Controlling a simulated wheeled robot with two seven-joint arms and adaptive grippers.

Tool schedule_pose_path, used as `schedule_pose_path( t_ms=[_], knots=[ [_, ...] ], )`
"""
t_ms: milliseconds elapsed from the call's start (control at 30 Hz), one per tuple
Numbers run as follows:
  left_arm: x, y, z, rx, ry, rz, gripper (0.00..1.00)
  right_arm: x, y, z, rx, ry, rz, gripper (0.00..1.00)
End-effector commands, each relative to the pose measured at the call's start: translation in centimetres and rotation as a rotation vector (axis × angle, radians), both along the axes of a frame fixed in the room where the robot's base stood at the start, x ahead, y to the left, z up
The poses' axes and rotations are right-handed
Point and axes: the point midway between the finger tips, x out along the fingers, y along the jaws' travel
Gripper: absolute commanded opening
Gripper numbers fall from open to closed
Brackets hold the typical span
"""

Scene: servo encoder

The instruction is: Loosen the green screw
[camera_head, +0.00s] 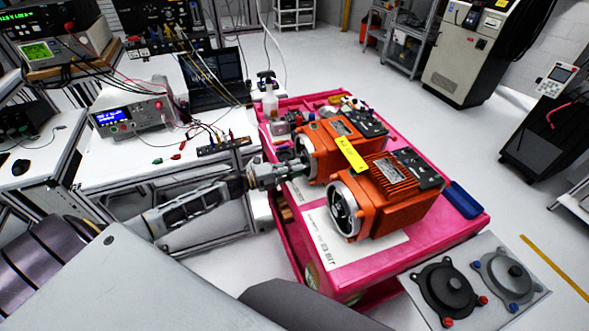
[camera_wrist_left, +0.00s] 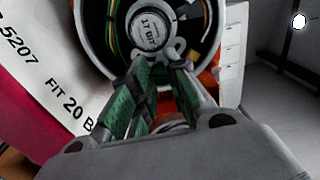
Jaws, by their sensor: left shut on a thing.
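Two orange servo motors lie on the pink cart, a rear one (camera_head: 335,132) with a yellow tag and a front one (camera_head: 392,195) with an open round end. My left gripper (camera_head: 298,168) is at the open round end of the rear motor. In the left wrist view, my left gripper's green-padded fingers (camera_wrist_left: 165,66) are closed together at the lower part of a round encoder (camera_wrist_left: 150,26) marked 17 BIT. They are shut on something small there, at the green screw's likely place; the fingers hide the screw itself. My right gripper is not in view.
The pink cart (camera_head: 448,232) also carries a printed sheet (camera_head: 330,247) and a blue item (camera_head: 463,199). A plate with two round fixtures (camera_head: 445,288) stands at the front right. A bench with instruments (camera_head: 130,115) is at the left.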

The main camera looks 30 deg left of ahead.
Motion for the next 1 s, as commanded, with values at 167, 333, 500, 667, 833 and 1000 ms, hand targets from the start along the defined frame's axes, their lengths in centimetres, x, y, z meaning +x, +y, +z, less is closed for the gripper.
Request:
schedule_pose_path(
  t_ms=[167, 333, 500, 667, 833, 1000],
  knots=[
    [0.1, 0.1, 0.1, 0.001, -0.002, 0.003, 0.36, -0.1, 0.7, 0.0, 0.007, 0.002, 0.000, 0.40],
    [0.1, 0.1, 0.1, 0.001, -0.002, 0.002, 0.41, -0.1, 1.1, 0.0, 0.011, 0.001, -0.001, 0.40],
    [0.0, 0.1, 0.0, 0.002, -0.001, 0.001, 0.41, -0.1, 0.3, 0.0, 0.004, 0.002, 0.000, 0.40],
    [-0.1, 0.2, 0.0, 0.001, -0.001, 0.001, 0.41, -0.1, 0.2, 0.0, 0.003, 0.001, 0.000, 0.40],
    [-0.6, 0.6, 0.0, 0.001, -0.001, 0.002, 0.41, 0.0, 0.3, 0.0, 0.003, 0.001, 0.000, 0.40],
    [-1.5, 1.4, 0.0, 0.001, 0.000, 0.001, 0.41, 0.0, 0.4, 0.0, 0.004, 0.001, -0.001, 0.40]
  ],
)
